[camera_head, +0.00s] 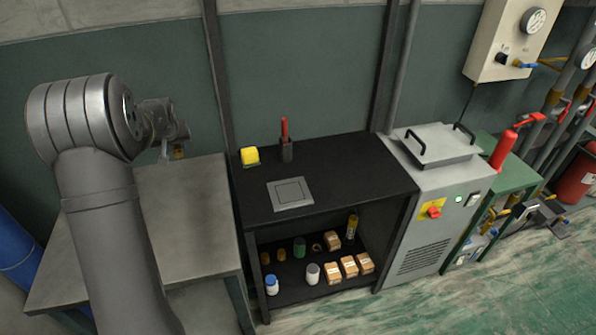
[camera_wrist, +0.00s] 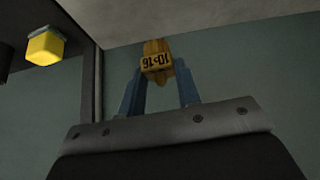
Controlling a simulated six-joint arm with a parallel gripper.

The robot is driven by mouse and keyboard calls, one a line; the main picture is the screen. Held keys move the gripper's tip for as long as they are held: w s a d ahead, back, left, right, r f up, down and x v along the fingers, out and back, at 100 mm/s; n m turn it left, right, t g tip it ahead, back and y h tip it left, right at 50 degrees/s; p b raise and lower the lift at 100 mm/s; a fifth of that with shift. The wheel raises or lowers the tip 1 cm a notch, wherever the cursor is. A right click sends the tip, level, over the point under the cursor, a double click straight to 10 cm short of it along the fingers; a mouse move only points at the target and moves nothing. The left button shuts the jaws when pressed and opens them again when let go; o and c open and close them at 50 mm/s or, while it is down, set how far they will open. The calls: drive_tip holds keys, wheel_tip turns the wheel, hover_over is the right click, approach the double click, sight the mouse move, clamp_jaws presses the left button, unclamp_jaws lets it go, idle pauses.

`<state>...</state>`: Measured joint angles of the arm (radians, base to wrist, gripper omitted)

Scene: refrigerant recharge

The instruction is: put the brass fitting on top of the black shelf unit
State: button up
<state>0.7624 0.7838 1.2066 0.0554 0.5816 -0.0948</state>
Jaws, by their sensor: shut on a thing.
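In the head view the fitting (camera_head: 179,152) is a small brass patch at the end of my gripper (camera_head: 171,152), above the grey table and left of the shelf unit. The black shelf unit (camera_head: 345,172) stands in the middle of the head view, with a flat top and an open shelf below. The fitting is apart from it.
On the unit's top are a yellow block (camera_head: 250,156), a red-handled tool in a dark holder (camera_head: 286,148) and a grey square plate (camera_head: 290,193). The top's right part is bare. Bottles and boxes (camera_head: 333,273) fill the lower shelf. A grey table (camera_head: 190,215) stands left, a grey machine (camera_head: 437,200) right.

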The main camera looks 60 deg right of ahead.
drive_tip(key=s+d+f+m+g+h, duration=0.15)
drive_tip(key=s+d, duration=0.35)
drive_tip(key=s, duration=0.5)
drive_tip(key=s+d+r+m, duration=0.15)
drive_tip(key=s+d, duration=0.35)
drive_tip(key=s, duration=0.5)
drive_tip(key=s+d+f+m+g+h, duration=0.15)
drive_tip(key=s+d, duration=0.35)
drive_tip(key=s, duration=0.5)
drive_tip(key=shift+m+y, duration=0.5)
drive_tip(key=shift+m, duration=0.05)
drive_tip(key=w+f, duration=0.2)
drive_tip(key=w, duration=0.2)
drive_tip(key=w+f, duration=0.2)
drive_tip(key=w, duration=0.1)
drive_tip(key=w+f, duration=0.2)
drive_tip(key=w, duration=0.2)
drive_tip(key=shift+w+d+f, duration=0.2)
drive_tip(key=shift+w+f, duration=0.1)
drive_tip(key=shift+f, duration=2.05)
drive_tip(key=shift+f, duration=0.1)
drive_tip(key=o, duration=1)
